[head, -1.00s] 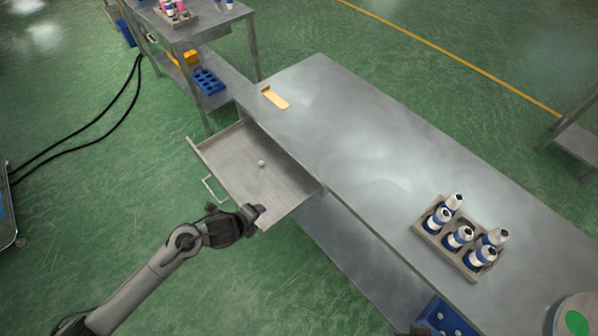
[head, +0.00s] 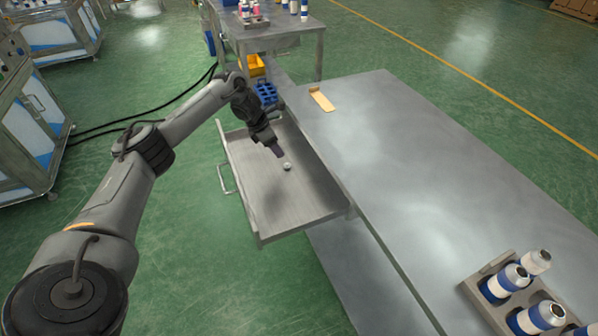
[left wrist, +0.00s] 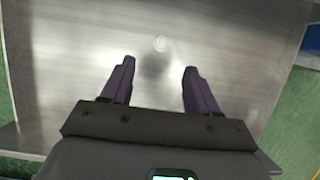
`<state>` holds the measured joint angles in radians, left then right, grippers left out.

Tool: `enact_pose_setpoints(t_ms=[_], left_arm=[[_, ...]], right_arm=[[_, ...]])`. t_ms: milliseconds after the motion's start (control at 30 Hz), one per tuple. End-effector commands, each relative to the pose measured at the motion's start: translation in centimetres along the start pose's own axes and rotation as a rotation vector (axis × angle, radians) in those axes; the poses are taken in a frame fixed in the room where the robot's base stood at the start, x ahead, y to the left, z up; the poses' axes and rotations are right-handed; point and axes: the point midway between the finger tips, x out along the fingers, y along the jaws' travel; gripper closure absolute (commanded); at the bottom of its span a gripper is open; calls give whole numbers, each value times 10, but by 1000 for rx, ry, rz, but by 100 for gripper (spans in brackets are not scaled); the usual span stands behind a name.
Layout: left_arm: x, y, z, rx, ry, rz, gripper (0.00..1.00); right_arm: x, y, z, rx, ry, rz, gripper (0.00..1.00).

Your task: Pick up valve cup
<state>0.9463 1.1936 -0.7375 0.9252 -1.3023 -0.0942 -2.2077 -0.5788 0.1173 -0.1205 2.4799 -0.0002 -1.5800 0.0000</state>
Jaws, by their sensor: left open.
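The valve cup (head: 287,166) is a small pale round piece lying on the floor of the open metal drawer (head: 290,208). In the left wrist view the valve cup (left wrist: 160,43) lies beyond the fingertips, roughly centred between them. My left gripper (head: 279,152) is over the drawer, pointing down close to the cup. In the left wrist view its two purple fingers (left wrist: 158,70) are spread apart with nothing between them. I cannot tell the exact height of the fingertips above the drawer floor. My right gripper does not show.
A steel table (head: 430,170) adjoins the drawer on the right. On it lie a yellow-tan piece (head: 321,99) and a rack (head: 478,290) of blue-and-white cans. A blue rack (head: 265,93) and a yellow bin (head: 251,66) stand on a shelf behind. The rest of the drawer is empty.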

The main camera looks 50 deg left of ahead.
Motion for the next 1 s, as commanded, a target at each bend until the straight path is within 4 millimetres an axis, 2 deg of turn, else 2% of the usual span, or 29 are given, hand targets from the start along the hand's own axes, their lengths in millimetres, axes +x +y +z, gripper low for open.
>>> enact_pose_setpoints(t_ms=[33,200,467,800,1000], left_arm=[[10,-1,-1,-1,0,-3,40],[32,-1,0,-1,-1,-3,40],[47,-2,0,1,0,-2,40],[88,-4,-4,-1,-1,-2,40],[96,-3,-4,0,-1,0,40]], right_arm=[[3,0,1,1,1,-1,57],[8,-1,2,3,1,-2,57],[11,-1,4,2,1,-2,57],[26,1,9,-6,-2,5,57],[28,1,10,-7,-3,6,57]])
